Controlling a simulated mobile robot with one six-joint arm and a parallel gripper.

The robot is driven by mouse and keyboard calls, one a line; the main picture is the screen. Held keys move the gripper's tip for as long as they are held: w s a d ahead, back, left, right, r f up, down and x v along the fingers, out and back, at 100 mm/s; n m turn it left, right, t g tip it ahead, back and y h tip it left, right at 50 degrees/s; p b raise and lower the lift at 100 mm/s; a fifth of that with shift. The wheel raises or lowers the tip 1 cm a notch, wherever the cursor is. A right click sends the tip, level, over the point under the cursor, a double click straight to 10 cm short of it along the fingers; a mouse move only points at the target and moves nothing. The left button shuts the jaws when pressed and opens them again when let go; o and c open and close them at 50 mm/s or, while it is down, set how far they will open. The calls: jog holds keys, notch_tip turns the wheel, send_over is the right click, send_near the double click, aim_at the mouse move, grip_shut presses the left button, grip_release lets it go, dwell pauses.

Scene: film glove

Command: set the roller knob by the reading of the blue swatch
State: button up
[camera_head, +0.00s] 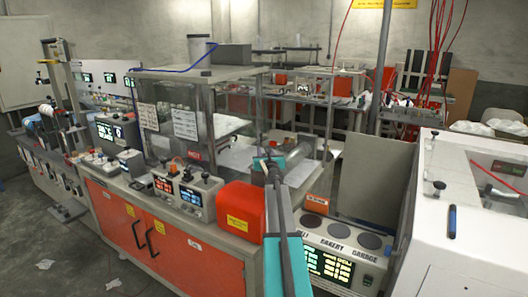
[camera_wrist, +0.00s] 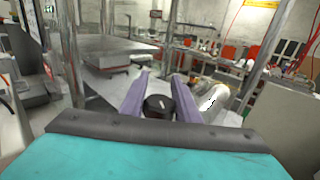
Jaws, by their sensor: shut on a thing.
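In the wrist view a round black knob (camera_wrist: 157,107) with a short white mark on its top sits between the two purple fingers of my gripper (camera_wrist: 160,92). The gripper is shut on this knob. The white mark lies slightly tilted. In the head view my gripper (camera_head: 268,160) is small, at the far end of my teal arm, and the knob cannot be made out there. A shiny metal cylinder (camera_wrist: 214,98) lies just right of the right finger. I cannot make out a blue swatch in either view.
Metal posts and a clear-walled enclosure (camera_head: 183,122) stand left of my gripper. An orange-red box (camera_head: 241,208) and lit display units (camera_head: 198,202) sit on the bench below. A white machine (camera_head: 478,215) with a dark blue object (camera_head: 452,221) stands at right.

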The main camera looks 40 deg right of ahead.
jog(key=shift+s+d+m+g+h+p, duration=0.2)
jog(key=shift+m+g+h+p, duration=0.3)
jog(key=shift+m+g+h, duration=0.3)
jog(key=shift+s+d+m+g+h+p, duration=0.15)
jog(key=shift+m+g+h+p, duration=0.35)
jog(key=shift+m+g+h, duration=0.3)
jog(key=shift+g+h, duration=0.4)
jog(key=shift+s+d+m+g+h, duration=0.2)
jog(key=shift+m+g+h, duration=0.4)
jog(key=shift+m+g, duration=0.45)
jog(key=m+g, duration=0.1)
jog(key=g, duration=0.1)
jog(key=s+m+g+h, duration=0.1)
jog(key=g, duration=0.1)
jog(key=shift+d+m+h, duration=0.2)
jog(key=shift+m+h, duration=0.1)
jog(key=shift+m, duration=0.05)
jog(key=shift+s+m+g+b, duration=0.25)
jog(key=shift+m+g, duration=0.3)
jog(key=shift+g, duration=0.4)
jog(key=shift+s+m+g+b, duration=0.2)
jog(key=shift+m+g, duration=0.35)
jog(key=shift+g, duration=0.35)
jog(key=shift+s, duration=0.1)
jog(key=o, duration=1)
jog(key=shift+o, duration=0.2)
